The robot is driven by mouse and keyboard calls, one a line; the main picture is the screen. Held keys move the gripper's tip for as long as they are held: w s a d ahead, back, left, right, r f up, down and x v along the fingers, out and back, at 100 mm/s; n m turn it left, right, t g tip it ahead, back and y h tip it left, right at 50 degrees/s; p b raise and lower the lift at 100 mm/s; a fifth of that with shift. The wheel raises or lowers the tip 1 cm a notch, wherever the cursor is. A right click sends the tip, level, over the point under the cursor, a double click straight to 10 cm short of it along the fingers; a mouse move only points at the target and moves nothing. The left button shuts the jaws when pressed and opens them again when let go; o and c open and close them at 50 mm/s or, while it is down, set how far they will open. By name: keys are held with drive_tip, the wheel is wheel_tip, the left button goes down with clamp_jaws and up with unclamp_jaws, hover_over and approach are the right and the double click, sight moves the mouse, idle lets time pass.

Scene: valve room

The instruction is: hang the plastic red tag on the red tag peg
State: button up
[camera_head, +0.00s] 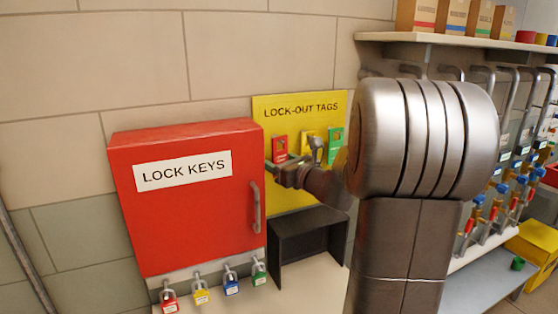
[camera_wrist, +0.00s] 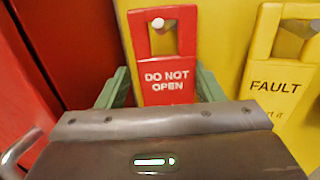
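The red tag (camera_wrist: 167,83), marked DO NOT OPEN, hangs upright against the yellow lock-out board. A peg with a white head (camera_wrist: 157,23) shows through its top opening, close under the top bar. In the head view the red tag (camera_head: 280,146) is the leftmost on the board. My gripper (camera_wrist: 166,90) has one green finger at each side edge of the tag's lower part. The tag's lower end is hidden behind the gripper body. In the head view my gripper (camera_head: 284,172) is just below the tag.
The red LOCK KEYS cabinet (camera_head: 190,225) stands close left of my gripper; its handle (camera_head: 255,207) sticks out. A yellow FAULT tag (camera_wrist: 283,85) hangs right, then a green tag (camera_head: 335,145). A dark open box (camera_head: 295,225) is below. Several padlocks (camera_head: 231,285) hang under the cabinet.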

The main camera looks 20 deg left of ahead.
drive_tip(key=shift+w+d+f, duration=0.1)
drive_tip(key=shift+w+f, duration=0.05)
drive_tip(key=shift+w, duration=0.1)
drive_tip(key=shift+d, duration=0.15)
drive_tip(key=b+v, duration=0.2)
drive_tip(key=v, duration=1.1)
drive_tip(key=shift+s, duration=0.4)
drive_tip(key=x, duration=0.4)
drive_tip(key=p+x, duration=0.1)
drive_tip(key=x, duration=0.3)
drive_tip(key=w+x, duration=0.1)
drive_tip(key=x, duration=0.4)
drive_tip(key=shift+d+p, duration=0.15)
drive_tip(key=shift+p, duration=0.25)
drive_tip(key=shift+d+f, duration=0.1)
